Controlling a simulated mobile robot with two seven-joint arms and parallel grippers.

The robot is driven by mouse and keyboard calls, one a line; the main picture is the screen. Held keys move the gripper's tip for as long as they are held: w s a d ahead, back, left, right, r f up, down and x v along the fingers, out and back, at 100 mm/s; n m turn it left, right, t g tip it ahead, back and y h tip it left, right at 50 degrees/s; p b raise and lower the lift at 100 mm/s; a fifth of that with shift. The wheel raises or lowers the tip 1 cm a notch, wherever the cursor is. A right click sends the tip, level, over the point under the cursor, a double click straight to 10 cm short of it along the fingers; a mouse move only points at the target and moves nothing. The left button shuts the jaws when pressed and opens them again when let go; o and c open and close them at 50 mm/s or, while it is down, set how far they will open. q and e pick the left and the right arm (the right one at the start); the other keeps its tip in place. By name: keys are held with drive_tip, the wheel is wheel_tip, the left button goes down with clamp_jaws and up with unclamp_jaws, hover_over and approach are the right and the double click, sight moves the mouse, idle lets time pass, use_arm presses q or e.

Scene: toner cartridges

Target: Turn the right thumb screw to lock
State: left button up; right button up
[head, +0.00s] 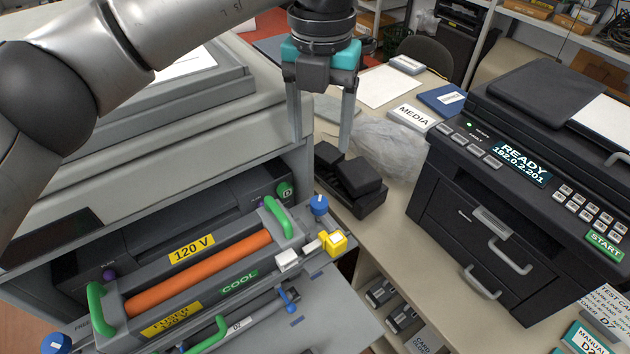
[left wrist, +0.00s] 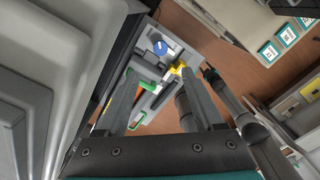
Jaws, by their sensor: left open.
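The right thumb screw (head: 319,205) is a blue knob with a pale mark on top, at the right end of the unit in the open printer. A blue knob (left wrist: 160,47) also shows between the fingertips in the left wrist view, beyond them. A second blue thumb screw (head: 56,343) is at the bottom left. The fuser unit (head: 220,268) has an orange roller, green handles and labels "120 V" and "COOL". My left gripper (head: 320,145) is open and empty, pointing down above the right thumb screw, apart from it.
A yellow piece (head: 333,243) and a blue lever (head: 290,297) are close to the right screw. A black block-shaped object (head: 350,185) and a clear bag (head: 380,150) lie on the counter beside it. A black printer (head: 500,220) reading "READY" stands right.

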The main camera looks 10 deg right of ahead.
use_arm(q)
hover_over(319, 202)
wheel_tip(319, 202, down, 5)
wheel_tip(319, 202, down, 9)
drive_tip(key=shift+f+p, duration=0.15)
drive_tip(key=shift+p, duration=0.9)
use_arm(e)
drive_tip(key=shift+s+r, duration=0.15)
drive_tip(key=shift+r, duration=0.4)
drive_tip(key=shift+s+r, duration=0.15)
drive_tip(key=shift+r, duration=0.4)
use_arm(q)
clamp_jaws()
